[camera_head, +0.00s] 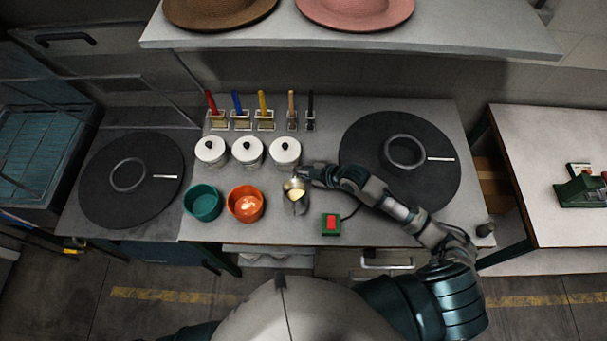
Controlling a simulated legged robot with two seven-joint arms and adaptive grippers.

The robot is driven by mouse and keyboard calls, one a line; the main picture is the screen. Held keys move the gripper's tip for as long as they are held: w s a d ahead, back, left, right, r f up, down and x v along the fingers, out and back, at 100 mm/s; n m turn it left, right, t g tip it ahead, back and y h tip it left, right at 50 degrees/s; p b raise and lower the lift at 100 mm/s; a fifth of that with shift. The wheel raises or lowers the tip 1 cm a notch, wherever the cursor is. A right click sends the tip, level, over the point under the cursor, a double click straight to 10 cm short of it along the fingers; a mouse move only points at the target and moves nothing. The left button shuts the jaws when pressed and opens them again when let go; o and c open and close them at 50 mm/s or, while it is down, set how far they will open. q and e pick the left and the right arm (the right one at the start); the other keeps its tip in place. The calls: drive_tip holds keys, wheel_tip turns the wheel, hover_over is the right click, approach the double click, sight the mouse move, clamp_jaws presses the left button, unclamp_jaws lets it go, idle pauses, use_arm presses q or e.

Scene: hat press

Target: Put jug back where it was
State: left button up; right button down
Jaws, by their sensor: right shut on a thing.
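The small metal jug (298,208) is at the front middle of the grey table, right of the orange bowl. Something pale shows inside its mouth. My right gripper (300,178) comes in from the right and is shut on the jug at its upper back side. The fingers are small and partly merge with the jug's rim. I cannot tell whether the jug touches the table. My left gripper is not in view.
A teal bowl (203,202) and an orange bowl (245,204) stand left of the jug. Several white lidded pots (247,152) and brushes in holders are behind. A red-button box (331,224) is to the right. Round black plates (131,205) (365,150) flank them. A hat shelf (450,35) overhangs the back.

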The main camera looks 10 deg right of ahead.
drive_tip(key=f, duration=0.1)
drive_tip(key=d+f, duration=0.1)
drive_tip(key=f, duration=0.1)
drive_tip(key=shift+w+d+f+p, duration=0.15)
drive_tip(key=shift+w+f+p, duration=0.1)
drive_tip(key=shift+p, duration=0.05)
drive_tip(key=shift+d+f, duration=0.1)
drive_tip(key=shift+d, duration=0.25)
drive_tip(key=c, duration=1.7)
unclamp_jaws()
drive_tip(key=shift+d, duration=0.1)
drive_tip(key=shift+c, duration=0.2)
drive_tip(key=o, duration=0.4)
drive_tip(key=shift+a, duration=0.2)
drive_tip(key=shift+o, duration=0.3)
drive_tip(key=shift+a, duration=0.7)
drive_tip(key=shift+s+d+r, duration=0.1)
drive_tip(key=shift+s+r, duration=0.1)
drive_tip(key=shift+r, duration=0.05)
use_arm(q)
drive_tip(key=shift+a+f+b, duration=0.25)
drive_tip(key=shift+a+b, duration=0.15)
drive_tip(key=shift+b, duration=0.1)
use_arm(e)
drive_tip(key=v, duration=1.1)
drive_tip(key=shift+d+r, duration=0.15)
drive_tip(key=shift+d, duration=0.15)
